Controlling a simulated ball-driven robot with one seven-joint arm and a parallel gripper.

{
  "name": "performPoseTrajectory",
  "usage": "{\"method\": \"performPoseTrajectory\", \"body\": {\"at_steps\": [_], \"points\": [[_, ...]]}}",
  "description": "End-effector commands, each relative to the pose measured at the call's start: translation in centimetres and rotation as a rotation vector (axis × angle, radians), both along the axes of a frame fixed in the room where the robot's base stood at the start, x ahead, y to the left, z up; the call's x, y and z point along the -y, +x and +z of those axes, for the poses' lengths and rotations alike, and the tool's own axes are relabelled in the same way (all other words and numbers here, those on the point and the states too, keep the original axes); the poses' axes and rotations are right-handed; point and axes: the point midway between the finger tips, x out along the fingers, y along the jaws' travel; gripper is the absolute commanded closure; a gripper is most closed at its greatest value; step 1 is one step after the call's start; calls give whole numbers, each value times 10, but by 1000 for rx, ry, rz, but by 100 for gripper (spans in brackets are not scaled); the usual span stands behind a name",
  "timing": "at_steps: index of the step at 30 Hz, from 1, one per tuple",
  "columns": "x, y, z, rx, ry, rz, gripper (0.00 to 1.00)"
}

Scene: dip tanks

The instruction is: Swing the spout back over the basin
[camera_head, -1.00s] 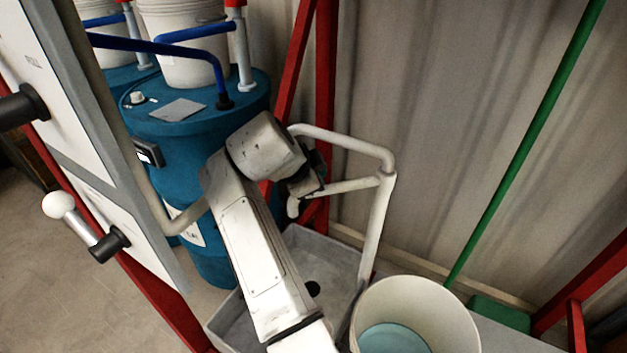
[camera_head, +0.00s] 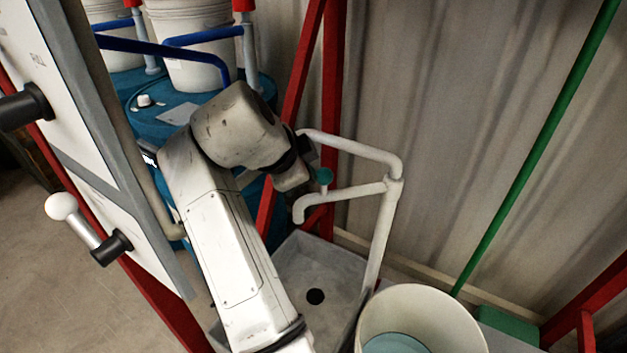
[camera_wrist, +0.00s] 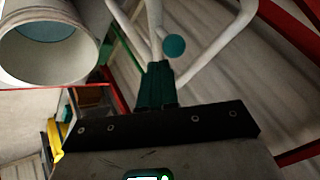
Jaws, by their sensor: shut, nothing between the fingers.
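The spout (camera_head: 345,193) is a pale pipe that runs left from an upright standpipe (camera_head: 379,235) and ends in a down-turned tip. In the head view the tip shows just above the back corner of the grey basin (camera_head: 345,268); its exact place over the basin is hard to judge. A teal round knob (camera_head: 322,176) stands on the spout; it also shows in the wrist view (camera_wrist: 174,46). My gripper (camera_wrist: 158,68) is shut and empty, with dark green fingers pointing toward the knob and apart from it. In the head view my wrist mostly hides the fingers.
A white bucket (camera_head: 400,297) with bluish liquid stands right of the basin. Blue drums (camera_head: 160,118) with white buckets are behind my arm. A panel with levers (camera_head: 85,228) is close on the left. Red frame posts (camera_head: 332,75) and a green pole (camera_head: 535,150) stand around.

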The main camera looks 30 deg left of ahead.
Motion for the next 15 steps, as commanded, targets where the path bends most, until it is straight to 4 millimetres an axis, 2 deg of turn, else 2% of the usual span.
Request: {"method": "performPoseTrajectory", "body": {"at_steps": [6,15], "points": [[0,-18,19,-3,-3,-3,100],[1,-23,24,-5,-6,-5,100]]}}
